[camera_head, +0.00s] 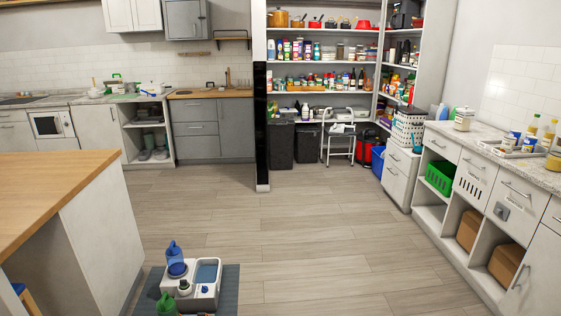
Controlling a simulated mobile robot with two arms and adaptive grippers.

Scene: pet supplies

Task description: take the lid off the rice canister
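Neither of my grippers is in view.
A tray (510,149) with bottles and jars sits on the right counter (441,129). A wooden-topped island (62,185) stands at the left. A grey mat (229,295) with a pet feeding station (206,290) lies on the floor. The middle floor is clear.

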